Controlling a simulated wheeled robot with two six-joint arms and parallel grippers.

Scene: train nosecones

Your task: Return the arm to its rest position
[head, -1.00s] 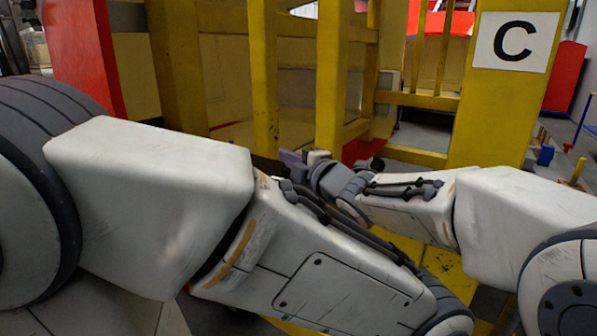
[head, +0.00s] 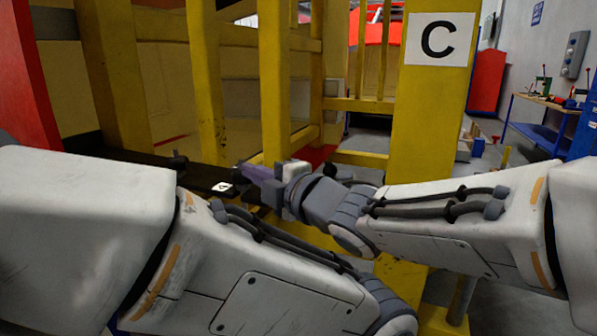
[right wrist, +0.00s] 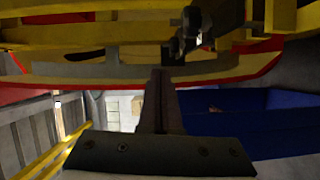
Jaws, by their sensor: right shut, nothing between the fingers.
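My right arm comes in from the right in the head view, and its gripper (head: 258,178) is near the middle, in front of the yellow posts. In the right wrist view the gripper's dark fingers (right wrist: 160,100) are together, with nothing held. My left arm's pale links cross the lower left of the head view, and its gripper is out of the picture.
A yellow frame (head: 275,80) with upright posts stands close ahead. A wide yellow post (head: 425,120) bears a white "C" sign (head: 440,40). A dark bar (head: 150,163) lies behind my arms. A blue-framed workbench (head: 545,115) stands far right, with open floor before it. A blue surface (right wrist: 250,115) shows in the right wrist view.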

